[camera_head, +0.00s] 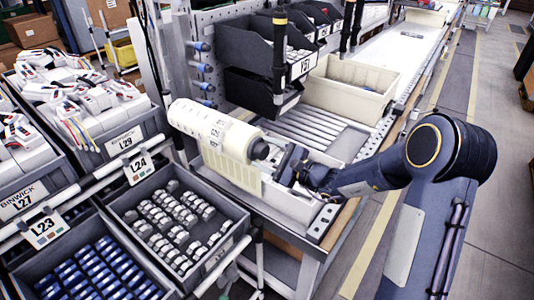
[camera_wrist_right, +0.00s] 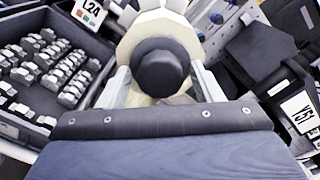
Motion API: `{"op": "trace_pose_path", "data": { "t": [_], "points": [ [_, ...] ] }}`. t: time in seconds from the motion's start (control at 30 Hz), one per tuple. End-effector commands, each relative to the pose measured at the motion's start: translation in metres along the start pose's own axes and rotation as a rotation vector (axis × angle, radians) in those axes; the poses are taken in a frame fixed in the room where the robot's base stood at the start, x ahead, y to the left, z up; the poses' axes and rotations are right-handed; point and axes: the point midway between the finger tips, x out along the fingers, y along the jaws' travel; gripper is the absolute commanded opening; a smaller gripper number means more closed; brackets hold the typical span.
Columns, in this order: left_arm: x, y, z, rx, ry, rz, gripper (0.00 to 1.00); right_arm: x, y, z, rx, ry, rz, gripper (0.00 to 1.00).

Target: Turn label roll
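The label roll (camera_head: 215,130) is a white cylinder with printed labels, lying across its holder, with a strip of labels (camera_head: 232,168) hanging down at the front. A dark round knob (camera_head: 259,149) sticks out of its right end. In the right wrist view the knob (camera_wrist_right: 160,72) is centred, with the pale roll (camera_wrist_right: 160,22) behind it. My right gripper (camera_head: 284,160) is at the knob end of the roll. Its fingers (camera_wrist_right: 162,84) are spread on either side of the knob, with narrow gaps showing. Firm contact is not visible. My left gripper is out of view.
A grey bin of metal parts (camera_head: 178,225) and a bin of blue parts (camera_head: 98,272) stand at the front left. Bins of white tools (camera_head: 80,100) are behind them. A beige bin (camera_head: 350,85) and dark bins (camera_head: 262,45) sit behind the roll. The aisle floor at right is clear.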

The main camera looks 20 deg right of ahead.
Motion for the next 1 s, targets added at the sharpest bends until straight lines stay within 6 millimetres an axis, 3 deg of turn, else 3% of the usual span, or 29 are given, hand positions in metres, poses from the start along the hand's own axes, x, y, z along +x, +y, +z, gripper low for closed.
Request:
{"op": "trace_pose_path", "data": {
  "t": [0.03, 0.3, 0.7, 1.0],
  "points": [
    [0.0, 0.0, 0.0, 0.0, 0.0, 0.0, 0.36, 0.0, 0.0, 0.0, 0.0, 0.0, 0.0, 0.52],
    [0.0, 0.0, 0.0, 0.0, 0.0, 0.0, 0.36, 0.0, 0.0, 0.0, 0.0, 0.0, 0.0, 0.19],
    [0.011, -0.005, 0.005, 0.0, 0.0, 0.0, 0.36, -0.001, 0.0, -0.001, 0.252, 0.0, 0.0, 0.19],
    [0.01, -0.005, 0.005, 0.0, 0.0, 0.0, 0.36, -0.001, 0.0, 0.0, 0.266, 0.0, 0.001, 0.19]
  ]
}}
